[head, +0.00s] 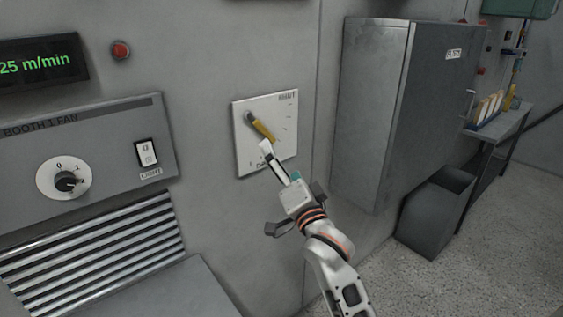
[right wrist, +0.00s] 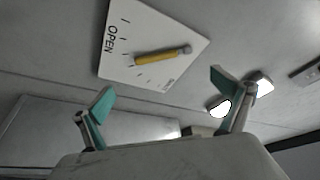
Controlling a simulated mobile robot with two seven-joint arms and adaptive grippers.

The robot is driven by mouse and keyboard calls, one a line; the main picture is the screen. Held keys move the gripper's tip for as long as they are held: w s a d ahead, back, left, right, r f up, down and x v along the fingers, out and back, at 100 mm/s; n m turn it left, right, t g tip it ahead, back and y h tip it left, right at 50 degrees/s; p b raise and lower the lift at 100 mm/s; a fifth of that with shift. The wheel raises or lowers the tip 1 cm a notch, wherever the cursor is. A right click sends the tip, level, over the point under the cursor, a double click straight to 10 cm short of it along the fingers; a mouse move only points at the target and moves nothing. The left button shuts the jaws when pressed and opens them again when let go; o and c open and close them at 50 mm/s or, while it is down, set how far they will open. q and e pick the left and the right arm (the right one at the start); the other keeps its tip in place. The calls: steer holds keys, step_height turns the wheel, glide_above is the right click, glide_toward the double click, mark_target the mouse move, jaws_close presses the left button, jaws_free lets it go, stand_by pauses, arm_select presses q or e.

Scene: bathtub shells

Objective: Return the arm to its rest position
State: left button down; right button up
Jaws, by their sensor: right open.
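My right arm reaches up from the bottom of the head view, and its gripper (head: 272,158) is in front of the wall below the yellow lever (head: 263,130). The lever is mounted on a white square dial plate (head: 246,112) and slants down to the right. In the right wrist view the gripper (right wrist: 163,92) has its two teal-padded fingers wide apart with nothing between them. The lever (right wrist: 158,56) and plate (right wrist: 120,62) lie beyond the fingertips, apart from them. My left gripper is not in view.
A switch panel (head: 110,130) with a black knob (head: 68,182) and rocker switch (head: 147,152) is left of the plate, above a louvred vent (head: 90,250). A grey cabinet (head: 375,110) and an open-topped bin (head: 430,215) stand to the right. Speckled floor is clear at lower right.

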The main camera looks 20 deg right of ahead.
steer(key=s+f+n+g, duration=0.1)
steer(key=s+f+n, duration=0.1)
steer(key=f, duration=0.6)
steer(key=s+f+n+g, duration=0.2)
steer(key=s+f, duration=0.1)
steer(key=f, duration=0.4)
steer(key=s+a+f+n+g+y, duration=0.1)
steer(key=s+f+n+g, duration=0.6)
steer(key=s+f, duration=1.8)
step_height(320, 180, down, 4)
steer(key=n+y, duration=0.1)
steer(key=n, duration=0.2)
steer(key=shift+s+n, duration=0.3)
steer(key=shift+s, duration=0.05)
steer(key=shift+r, duration=0.1)
